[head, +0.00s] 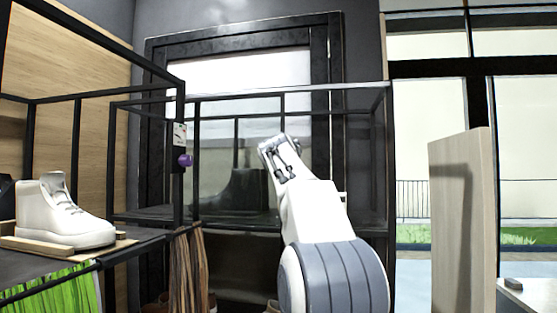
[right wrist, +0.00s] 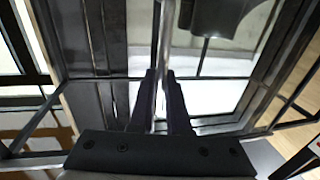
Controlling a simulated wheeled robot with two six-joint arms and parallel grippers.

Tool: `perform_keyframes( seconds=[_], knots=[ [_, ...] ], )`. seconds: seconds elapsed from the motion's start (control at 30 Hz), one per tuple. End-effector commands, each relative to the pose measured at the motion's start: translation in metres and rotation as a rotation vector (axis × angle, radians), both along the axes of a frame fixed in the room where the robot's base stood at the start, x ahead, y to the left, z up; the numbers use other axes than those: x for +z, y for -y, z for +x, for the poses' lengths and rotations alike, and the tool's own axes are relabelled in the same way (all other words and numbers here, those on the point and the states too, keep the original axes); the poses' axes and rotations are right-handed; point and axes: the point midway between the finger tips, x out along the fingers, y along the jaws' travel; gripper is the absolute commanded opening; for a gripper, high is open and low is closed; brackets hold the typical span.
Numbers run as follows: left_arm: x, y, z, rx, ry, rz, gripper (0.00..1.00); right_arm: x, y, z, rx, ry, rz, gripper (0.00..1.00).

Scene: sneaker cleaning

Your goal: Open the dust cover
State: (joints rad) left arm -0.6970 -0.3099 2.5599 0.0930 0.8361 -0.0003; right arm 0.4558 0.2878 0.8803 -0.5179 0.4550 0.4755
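The dust cover appears to be the clear-panelled, black-framed case (head: 345,95) in the middle of the head view. A dark boot (head: 240,190) stands behind its clear panel. The boot also shows at the top of the right wrist view (right wrist: 215,15). My right gripper (head: 279,150) is raised in front of the panel. In the right wrist view its two dark fingers (right wrist: 160,75) lie close along both sides of a pale metal bar (right wrist: 164,30), which fills the gap between them. Whether the bar belongs to the cover is hard to tell. My left gripper is not in view.
A white high-top sneaker (head: 62,215) stands on a wooden board on the left shelf. A purple knob (head: 185,160) sits on a black post. Brown strips (head: 188,270) hang below it. A wooden panel (head: 460,220) stands at the right.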

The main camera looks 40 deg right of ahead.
Motion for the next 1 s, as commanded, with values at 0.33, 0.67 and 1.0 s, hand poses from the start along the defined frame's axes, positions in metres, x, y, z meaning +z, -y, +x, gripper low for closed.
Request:
perform_keyframes(
  seconds=[0.33,0.67,1.0],
  knots=[
    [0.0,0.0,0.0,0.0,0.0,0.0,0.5,-0.001,0.0,0.001,0.0,-0.002,0.002,0.45],
    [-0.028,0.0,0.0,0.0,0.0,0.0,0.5,-0.005,-0.025,-0.028,0.003,0.002,-0.001,0.45],
    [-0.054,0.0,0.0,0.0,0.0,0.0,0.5,-0.004,-0.061,-0.073,0.002,-0.002,0.0,0.45]
  ],
)
